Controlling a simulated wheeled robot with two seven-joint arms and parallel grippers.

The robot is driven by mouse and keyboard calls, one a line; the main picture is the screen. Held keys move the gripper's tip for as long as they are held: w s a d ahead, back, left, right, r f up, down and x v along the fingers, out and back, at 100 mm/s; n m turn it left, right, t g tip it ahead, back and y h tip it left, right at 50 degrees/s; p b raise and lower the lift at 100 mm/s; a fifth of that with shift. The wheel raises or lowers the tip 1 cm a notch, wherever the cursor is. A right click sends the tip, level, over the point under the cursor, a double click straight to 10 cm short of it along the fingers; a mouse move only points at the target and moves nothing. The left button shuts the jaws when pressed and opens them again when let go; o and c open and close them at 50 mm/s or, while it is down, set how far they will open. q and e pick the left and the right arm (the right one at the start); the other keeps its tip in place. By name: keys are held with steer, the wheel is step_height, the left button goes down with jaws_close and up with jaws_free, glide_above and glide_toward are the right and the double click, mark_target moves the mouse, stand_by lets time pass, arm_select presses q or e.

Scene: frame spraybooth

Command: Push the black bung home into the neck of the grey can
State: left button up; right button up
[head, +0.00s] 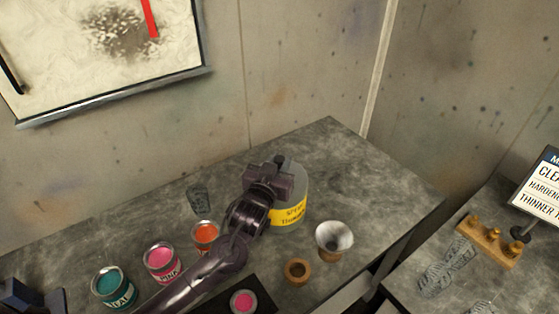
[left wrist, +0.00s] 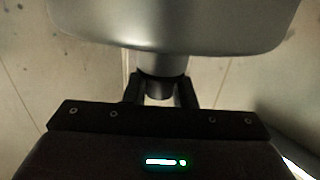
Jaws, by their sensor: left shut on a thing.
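The grey can (head: 300,180) with a yellow label stands upright on the grey bench. My left gripper (head: 281,163) is over its top and hides the neck and bung in the head view. In the left wrist view the can's grey body (left wrist: 170,25) fills the top, with its neck (left wrist: 163,62) pointing toward my gripper. My left gripper (left wrist: 160,80) is shut on the black bung (left wrist: 159,88), which is in line with the neck and appears to meet its mouth. How deep the bung sits is not clear. My right gripper is not in view.
Teal (head: 113,287), pink (head: 162,263) and orange (head: 205,236) paint tins stand left of the can, near my left arm. A funnel (head: 333,240) and a wooden ring (head: 298,271) are in front right. The bench is clear right of the can.

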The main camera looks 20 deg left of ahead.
arm_select(q)
steer(key=shift+f, duration=0.25)
steer(key=o, duration=1)
steer(key=shift+r, duration=0.1)
steer(key=shift+o, duration=0.2)
steer(key=shift+s, duration=0.1)
steer(key=shift+s, duration=0.3)
steer(key=s+b, duration=0.2)
steer(key=s, duration=0.5)
steer(key=shift+a+r, duration=0.15)
steer(key=shift+r, duration=0.05)
steer(key=shift+f, duration=0.1)
